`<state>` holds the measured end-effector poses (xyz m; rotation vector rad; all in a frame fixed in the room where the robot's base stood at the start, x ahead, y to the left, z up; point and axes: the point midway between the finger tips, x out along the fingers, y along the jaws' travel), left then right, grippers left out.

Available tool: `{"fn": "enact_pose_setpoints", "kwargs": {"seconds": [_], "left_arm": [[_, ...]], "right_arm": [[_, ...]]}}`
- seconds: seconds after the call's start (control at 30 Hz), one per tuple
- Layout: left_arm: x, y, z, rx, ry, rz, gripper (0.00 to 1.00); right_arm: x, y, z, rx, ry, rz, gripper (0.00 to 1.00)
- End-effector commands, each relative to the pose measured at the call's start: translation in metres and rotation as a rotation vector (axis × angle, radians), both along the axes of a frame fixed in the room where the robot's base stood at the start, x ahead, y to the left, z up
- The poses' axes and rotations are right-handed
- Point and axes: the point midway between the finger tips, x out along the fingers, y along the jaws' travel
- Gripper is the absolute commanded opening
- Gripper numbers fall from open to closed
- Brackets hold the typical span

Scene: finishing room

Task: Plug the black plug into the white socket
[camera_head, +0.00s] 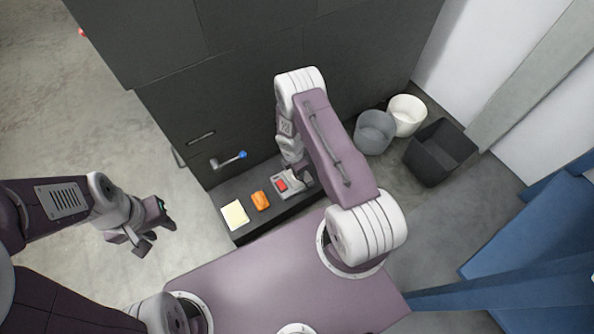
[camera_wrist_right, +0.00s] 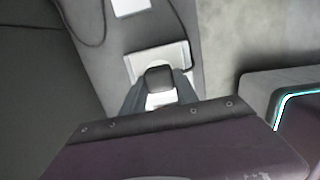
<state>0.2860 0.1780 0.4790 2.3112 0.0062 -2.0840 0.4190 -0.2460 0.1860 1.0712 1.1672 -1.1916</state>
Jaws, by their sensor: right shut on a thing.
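In the right wrist view a dark, rounded block, which looks like the black plug (camera_wrist_right: 160,79), sits between the fingers of my right gripper (camera_wrist_right: 161,92). The gripper is shut on it. Just beyond it is a white square piece, likely the white socket (camera_wrist_right: 145,62), which the plug partly overlaps. I cannot tell whether plug and socket touch. In the head view my right gripper (camera_head: 301,178) reaches down to the dark shelf, and its arm hides most of that spot. My left gripper (camera_head: 153,236) hangs over the floor at the left, open and empty.
A blue-tipped handle (camera_head: 230,160) is on the dark cabinet front. Bins (camera_head: 376,132) stand to the right. A cable (camera_wrist_right: 180,18) lies near the socket.

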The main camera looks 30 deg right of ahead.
Motion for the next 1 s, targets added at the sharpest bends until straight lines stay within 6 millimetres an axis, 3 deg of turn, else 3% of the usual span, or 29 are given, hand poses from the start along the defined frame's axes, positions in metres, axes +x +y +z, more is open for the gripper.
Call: {"fn": "enact_pose_setpoints", "kwargs": {"seconds": [0.17, 0.2, 0.27, 0.53, 0.63, 1.0], "left_arm": [[0.0, 0.0, 0.0001, 0.0, 0.0, 0.0, 0.36], [0.0, 0.0, 0.0001, 0.0, 0.0, 0.0, 0.36], [0.0, 0.0, 0.0001, 0.0, 0.0, 0.0, 0.36], [0.0, 0.0, 0.0, 0.0, 0.0, 0.0, 0.36], [0.0, 0.0, 0.0, 0.0, 0.0, 0.0, 0.36], [0.0, 0.0, 0.0, 0.0, 0.0, 0.0, 0.36]], "right_arm": [[-0.0002, 0.0, 0.0001, 0.0, 0.0, 0.0, 0.16], [-0.0002, 0.0, 0.0001, 0.0, 0.001, 0.0, 0.41], [-0.0004, 0.0, 0.0001, 0.0, 0.001, 0.0, 0.58], [-0.0004, 0.0, 0.0, 0.0, 0.001, 0.0, 0.61], [-0.0003, 0.0, 0.0, 0.0, 0.001, 0.0, 0.87], [-0.0001, 0.0, 0.0001, 0.0, 0.0, 0.0, 0.87]]}}
